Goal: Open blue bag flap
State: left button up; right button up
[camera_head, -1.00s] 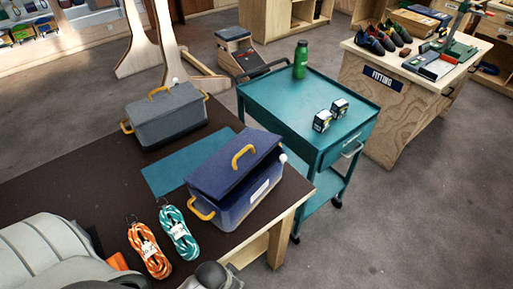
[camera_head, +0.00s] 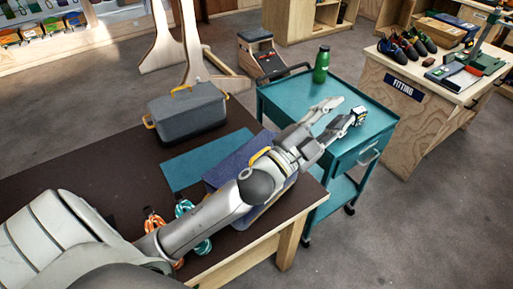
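The blue bag (camera_head: 226,170) sits on the dark table, largely hidden behind my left arm. Part of its blue flap and a yellow handle (camera_head: 259,155) show. The flap's front edge is covered, so I cannot tell how far it stands open. My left gripper (camera_head: 335,113) is beyond the bag, over the teal cart. Its fingers are spread apart, with nothing seen between them. My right gripper is out of view.
The teal cart (camera_head: 285,92) carries a green bottle (camera_head: 321,64) and a small box (camera_head: 359,115) close to my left fingers.

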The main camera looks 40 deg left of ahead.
pick_arm(q)
jog(key=s+d+r+m+g+h, duration=0.25)
jog(key=d+m+g+h, duration=1.05)
jog(key=m, duration=0.8)
jog(key=a+f+m+g+y, duration=0.5)
jog(key=a+f+g+y, duration=0.1)
jog(key=a+f+y, duration=0.6)
jog(key=a+r+n+g+y, duration=0.2)
jog(key=a+y, duration=0.5)
jog(key=a, duration=1.3)
jog(key=f+p, duration=0.1)
jog(key=f, duration=0.2)
jog(key=f+p, duration=0.1)
jog(key=f, duration=0.2)
jog(key=d+f+p, duration=0.1)
jog(key=f, duration=0.2)
jog(key=shift+s+d+f, duration=0.1)
jog(key=shift+s+f, duration=0.15)
jog(key=shift+f, duration=0.7)
